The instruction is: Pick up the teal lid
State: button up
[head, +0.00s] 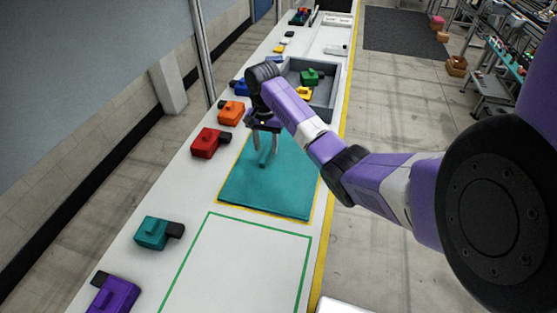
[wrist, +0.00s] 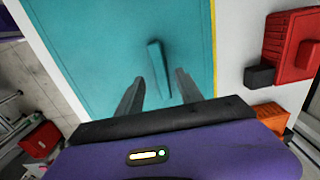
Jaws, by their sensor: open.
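The teal lid (head: 270,192) is a flat rectangular plate lying on the white bench inside a yellow outline. In the wrist view the lid (wrist: 105,45) fills much of the upper picture, and its narrow raised handle (wrist: 157,65) stands up from its surface. My gripper (head: 266,150) is over the far part of the lid, pointing down. In the wrist view my gripper (wrist: 160,77) is open, with one finger on each side of the handle and nothing held. I cannot tell how far the fingertips are above the lid.
Red (head: 206,142), orange (head: 230,112), teal (head: 153,232) and purple (head: 114,295) blocks line the bench's left side. A grey tray (head: 333,98) holding green and yellow blocks stands beyond the lid. An empty green-outlined area (head: 240,265) lies nearer.

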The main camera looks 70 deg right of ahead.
aim_at(266, 153)
jog(key=shift+f, duration=1.55)
jog(key=shift+c, duration=0.2)
grip_shut()
jog(key=shift+r, duration=0.1)
